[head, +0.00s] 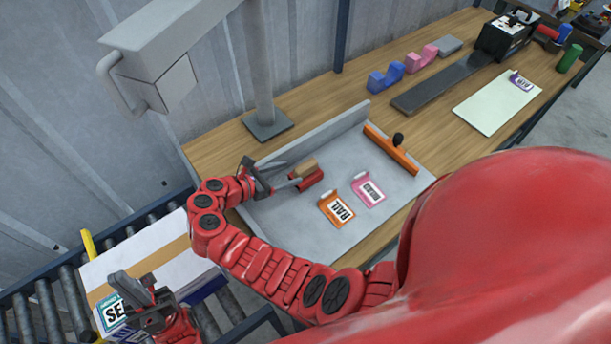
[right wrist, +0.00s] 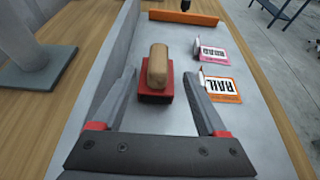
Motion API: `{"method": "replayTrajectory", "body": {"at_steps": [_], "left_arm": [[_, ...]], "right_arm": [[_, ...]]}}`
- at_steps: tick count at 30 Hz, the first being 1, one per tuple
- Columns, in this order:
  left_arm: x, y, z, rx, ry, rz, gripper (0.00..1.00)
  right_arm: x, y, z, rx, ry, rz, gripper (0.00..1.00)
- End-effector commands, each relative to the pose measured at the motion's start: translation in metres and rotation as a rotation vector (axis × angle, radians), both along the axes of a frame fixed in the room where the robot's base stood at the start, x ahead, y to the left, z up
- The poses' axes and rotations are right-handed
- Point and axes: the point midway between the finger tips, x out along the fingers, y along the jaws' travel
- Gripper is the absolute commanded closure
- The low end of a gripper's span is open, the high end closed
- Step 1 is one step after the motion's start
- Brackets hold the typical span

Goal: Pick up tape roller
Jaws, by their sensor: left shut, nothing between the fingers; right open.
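A red block with a tan rounded piece on top, which I take for the tape roller (head: 310,180), lies on the grey tray (head: 275,222). It also shows in the right wrist view (right wrist: 156,92). My right gripper (head: 283,177) is open just in front of it. In the right wrist view its fingers (right wrist: 160,84) lie on either side of the block, with gaps visible on both sides. My left gripper (head: 142,292) is shut and empty, above the white box (head: 150,262) at lower left.
Orange and pink label cards (head: 336,208) lie right of the block. An orange bar with a black knob (head: 390,148) lies at the tray's far end. A grey post (head: 262,75) stands behind the raised tray wall (head: 315,137). Blue and pink holders (head: 386,78) stand farther along the bench.

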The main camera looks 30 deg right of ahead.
Motion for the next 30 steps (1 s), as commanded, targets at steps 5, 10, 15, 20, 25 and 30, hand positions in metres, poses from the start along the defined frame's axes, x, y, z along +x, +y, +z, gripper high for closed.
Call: {"method": "replayTrajectory", "body": {"at_steps": [5,10,15,20,25,30], "left_arm": [[0.0,0.0,0.008,0.0,0.0,0.0,1.0],[0.0,0.0,0.014,0.0,0.0,0.0,1.0],[0.0,0.0,0.024,0.0,0.0,0.0,1.0],[0.0,0.0,0.025,0.0,0.0,0.0,1.0],[0.0,0.0,0.025,0.0,0.0,0.0,1.0],[0.0,0.0,0.025,0.0,0.0,0.0,1.0]], "right_arm": [[0.003,-0.021,-0.007,0.0,0.001,0.001,0.25],[0.005,-0.034,-0.011,-0.002,0.004,-0.003,0.25],[0.01,-0.059,-0.021,-0.001,0.001,-0.004,0.25],[0.013,-0.071,-0.029,0.0,0.001,0.0,0.25],[0.013,-0.071,-0.03,0.0,-0.001,0.002,0.25],[0.013,-0.071,-0.03,0.0,-0.001,0.002,0.48]]}}
